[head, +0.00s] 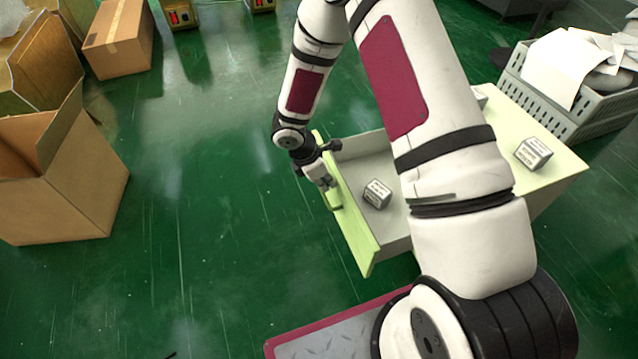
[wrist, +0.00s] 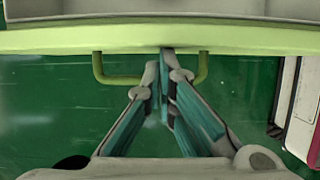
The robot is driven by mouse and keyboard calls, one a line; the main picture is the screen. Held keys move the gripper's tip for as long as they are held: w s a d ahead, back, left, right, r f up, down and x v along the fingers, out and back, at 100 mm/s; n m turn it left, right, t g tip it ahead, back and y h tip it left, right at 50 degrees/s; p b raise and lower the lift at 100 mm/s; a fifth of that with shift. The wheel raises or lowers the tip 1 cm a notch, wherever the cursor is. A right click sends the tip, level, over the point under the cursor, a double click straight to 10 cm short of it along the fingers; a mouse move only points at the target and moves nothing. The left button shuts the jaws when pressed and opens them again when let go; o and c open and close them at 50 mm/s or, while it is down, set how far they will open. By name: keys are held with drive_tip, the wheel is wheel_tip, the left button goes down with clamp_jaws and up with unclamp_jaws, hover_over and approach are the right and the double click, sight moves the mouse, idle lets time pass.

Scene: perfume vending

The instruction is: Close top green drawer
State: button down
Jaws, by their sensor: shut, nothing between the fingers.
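The top green drawer (head: 345,208) is pulled out of a pale green cabinet (head: 562,172). A small box with printed labels (head: 377,194) lies inside the drawer. My gripper (head: 328,185) is at the outer side of the drawer front, near its handle. In the wrist view the drawer front (wrist: 235,38) runs across the top, with its green handle (wrist: 98,70) below it. My gripper (wrist: 166,55) is shut and empty, its fingertips at the middle of the handle bar, close to the drawer front. I cannot tell whether they touch it. My arm hides part of the drawer and cabinet.
Another small box (head: 534,153) stands on the cabinet top. A grey crate (head: 575,115) with papers stands behind it at the right. Open cardboard boxes (head: 75,190) stand at the left. The green floor (head: 215,200) between them and the drawer is clear.

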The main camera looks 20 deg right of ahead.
drive_tip(key=d+p, duration=0.2)
drive_tip(key=d, duration=2)
drive_tip(key=shift+p, duration=0.3)
